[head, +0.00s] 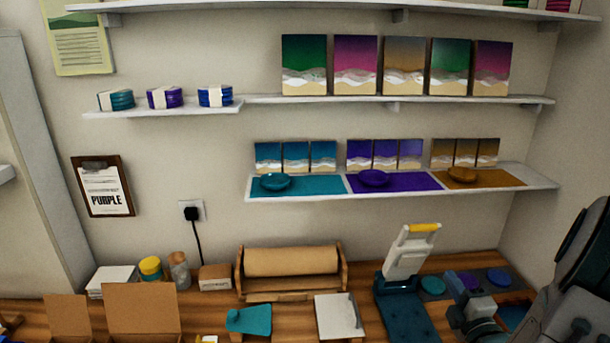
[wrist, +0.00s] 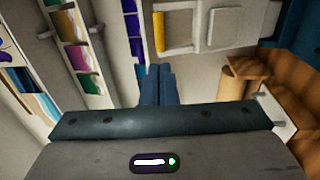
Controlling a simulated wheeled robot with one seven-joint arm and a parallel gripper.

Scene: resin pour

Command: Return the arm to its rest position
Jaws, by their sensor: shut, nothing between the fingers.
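My gripper (wrist: 158,88) shows in the wrist view with its two dark blue fingers together and nothing between them. It points toward the wall area, with the shelves to its left and the press above it in that tilted view. In the head view my arm is at the right edge, over the right end of the wooden workbench (head: 280,318). The fingertips are hard to make out there. No rest mark or cradle for the arm is visible.
A press with a yellow handle (head: 424,227) stands close to my arm. A paper roll holder (head: 292,262), a white board (head: 339,316), open cardboard boxes (head: 142,310) and coloured discs (head: 433,285) are on the bench. A shelf (head: 400,188) with panels and dishes hangs above.

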